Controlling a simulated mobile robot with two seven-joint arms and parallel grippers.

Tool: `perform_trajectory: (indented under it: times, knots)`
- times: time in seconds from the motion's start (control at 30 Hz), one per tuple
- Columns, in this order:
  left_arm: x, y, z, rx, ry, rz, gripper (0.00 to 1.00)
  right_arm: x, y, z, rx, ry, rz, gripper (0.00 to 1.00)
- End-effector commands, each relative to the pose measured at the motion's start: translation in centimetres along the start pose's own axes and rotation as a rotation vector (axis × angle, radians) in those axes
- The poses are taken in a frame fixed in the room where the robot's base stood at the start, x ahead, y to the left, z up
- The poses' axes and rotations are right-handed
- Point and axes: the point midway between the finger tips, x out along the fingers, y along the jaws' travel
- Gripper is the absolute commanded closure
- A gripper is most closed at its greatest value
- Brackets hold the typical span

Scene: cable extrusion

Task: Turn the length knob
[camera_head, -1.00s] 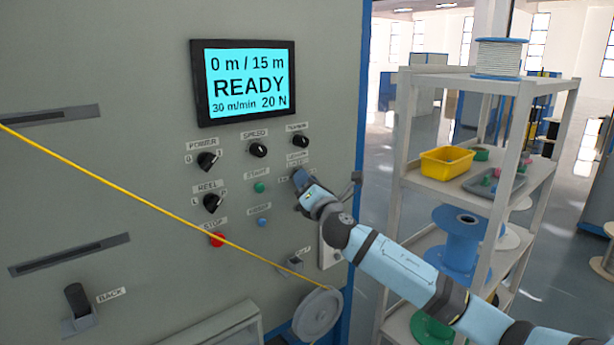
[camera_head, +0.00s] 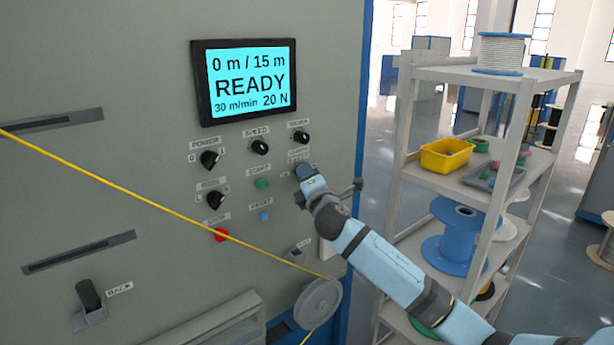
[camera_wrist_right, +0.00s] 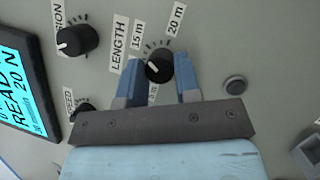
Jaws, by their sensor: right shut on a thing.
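The length knob (camera_wrist_right: 158,66) is a round black knob on the grey machine panel, with "15 m" and "20 m" marks around it in the right wrist view. My right gripper (camera_wrist_right: 157,74) has its blue fingers on either side of the knob, shut on it. In the head view my right gripper (camera_head: 304,172) is against the panel below the tension knob (camera_head: 301,137) and hides the length knob. The display (camera_head: 246,80) reads "0 m / 15 m", "READY", "30 m/min" and "20 N". My left gripper is out of view.
The speed knob (camera_head: 260,147), green start button (camera_head: 261,184), blue button (camera_head: 264,216) and red stop button (camera_head: 221,235) lie left of my right gripper. A yellow cable (camera_head: 150,195) runs across the panel to a grey pulley (camera_head: 318,302). A shelf (camera_head: 420,75) stands at right.

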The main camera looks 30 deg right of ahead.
Motion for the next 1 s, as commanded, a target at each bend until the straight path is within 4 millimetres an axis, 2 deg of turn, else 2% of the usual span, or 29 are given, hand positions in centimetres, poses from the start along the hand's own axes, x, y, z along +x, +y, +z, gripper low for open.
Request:
perform_trajectory:
  times: [0.23,0.27,0.33,0.37,0.63,0.73,0.87,1.0]
  knots:
    - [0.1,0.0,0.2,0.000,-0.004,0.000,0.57,0.0,0.0,0.0,0.000,0.000,0.001,0.93]
    - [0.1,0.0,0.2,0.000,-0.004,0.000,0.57,0.0,0.0,0.0,-0.001,0.000,0.001,0.65]
    - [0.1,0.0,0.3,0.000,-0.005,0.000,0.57,0.0,0.0,0.0,-0.001,0.000,0.001,0.49]
    - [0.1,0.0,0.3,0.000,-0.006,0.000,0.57,0.0,0.0,0.0,-0.001,0.000,0.001,0.45]
    - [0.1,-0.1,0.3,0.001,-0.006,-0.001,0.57,-0.1,0.0,0.0,-0.001,0.000,0.001,0.45]
    - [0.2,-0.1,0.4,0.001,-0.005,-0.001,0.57,-0.7,-0.1,0.0,-0.002,0.000,0.001,0.45]
    - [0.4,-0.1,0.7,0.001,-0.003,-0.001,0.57,-2.7,-0.2,-0.1,-0.002,0.002,0.002,0.45]
    - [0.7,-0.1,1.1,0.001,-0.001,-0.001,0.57,-6.0,-0.2,-0.1,-0.002,0.003,0.001,0.45]
